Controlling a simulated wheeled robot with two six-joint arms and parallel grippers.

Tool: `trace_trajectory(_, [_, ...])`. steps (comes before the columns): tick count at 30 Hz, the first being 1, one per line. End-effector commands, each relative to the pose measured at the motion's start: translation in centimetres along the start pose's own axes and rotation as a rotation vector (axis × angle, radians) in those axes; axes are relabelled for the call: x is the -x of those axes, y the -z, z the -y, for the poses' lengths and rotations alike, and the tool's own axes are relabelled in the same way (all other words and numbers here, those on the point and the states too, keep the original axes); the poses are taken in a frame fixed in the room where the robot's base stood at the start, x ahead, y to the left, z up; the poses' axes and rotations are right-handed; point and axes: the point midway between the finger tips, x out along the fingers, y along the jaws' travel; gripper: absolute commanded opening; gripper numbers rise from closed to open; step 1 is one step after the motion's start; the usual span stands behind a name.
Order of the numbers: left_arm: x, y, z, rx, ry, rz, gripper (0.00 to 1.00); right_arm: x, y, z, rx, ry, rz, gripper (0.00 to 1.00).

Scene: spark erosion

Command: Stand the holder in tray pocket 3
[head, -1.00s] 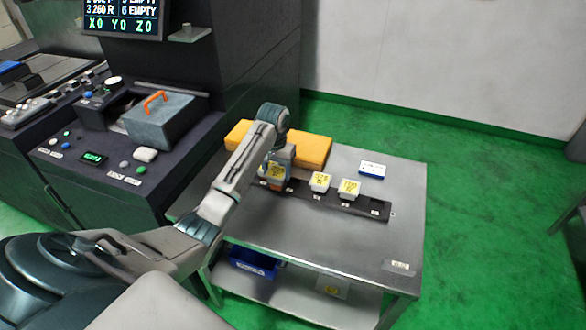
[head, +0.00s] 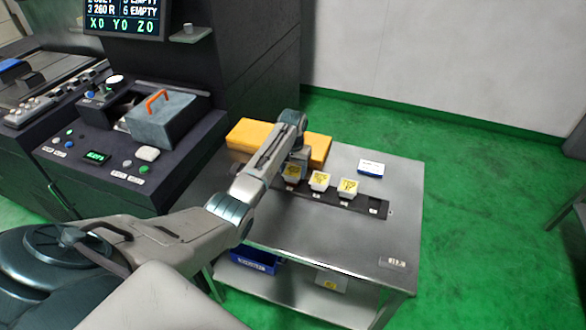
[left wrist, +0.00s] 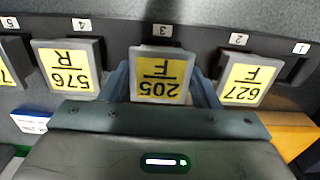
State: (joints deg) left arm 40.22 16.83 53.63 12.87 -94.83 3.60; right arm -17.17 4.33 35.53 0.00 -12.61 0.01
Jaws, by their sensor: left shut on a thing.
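My left gripper (left wrist: 165,88) is shut on a white holder with a yellow label reading 205 F (left wrist: 160,78). The holder looks upright, in line with pocket 3 of the dark tray (left wrist: 200,35); I cannot tell whether it rests on the pocket floor. In the head view the held holder (head: 292,173) shows below my left gripper (head: 297,160), over the tray (head: 330,197). Holder 627 F (left wrist: 242,80) stands at pocket 2, and holder 576 R (left wrist: 68,68) at pocket 4. My right gripper is out of view.
Another holder (head: 348,187) stands further right in the tray, with a bare pocket (head: 374,205) at its end. Orange blocks (head: 318,148) lie behind the tray, with a blue-white box (head: 371,167) to their right. The steel table's front (head: 330,240) is clear.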

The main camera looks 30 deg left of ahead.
Motion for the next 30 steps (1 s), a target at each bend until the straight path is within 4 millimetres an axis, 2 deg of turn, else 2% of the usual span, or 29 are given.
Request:
trace_trajectory(5, [-0.1, 0.1, 0.0, 0.0, 0.0, -0.002, 0.13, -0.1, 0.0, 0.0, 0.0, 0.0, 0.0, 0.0])
trace_trajectory(6, [-0.3, 0.0, 0.0, 0.0, 0.0, 0.001, 0.58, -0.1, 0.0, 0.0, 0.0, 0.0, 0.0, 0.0])
trace_trajectory(9, [-0.3, 0.0, 0.0, 0.0, 0.0, 0.001, 0.78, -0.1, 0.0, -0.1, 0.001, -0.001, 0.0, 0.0])
trace_trajectory(17, [-0.2, 0.0, 0.0, 0.0, 0.0, 0.001, 0.78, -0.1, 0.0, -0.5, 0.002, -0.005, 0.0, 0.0])
trace_trajectory(21, [0.4, 0.0, 0.0, 0.001, 0.0, 0.0, 0.78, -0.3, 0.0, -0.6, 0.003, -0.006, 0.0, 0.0])
trace_trajectory(26, [3.0, 0.1, 0.0, 0.0, -0.001, -0.004, 0.78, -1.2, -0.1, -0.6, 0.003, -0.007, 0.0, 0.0])
trace_trajectory(30, [6.2, 0.2, 0.1, 0.0, -0.001, -0.006, 0.78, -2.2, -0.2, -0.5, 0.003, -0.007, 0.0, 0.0])
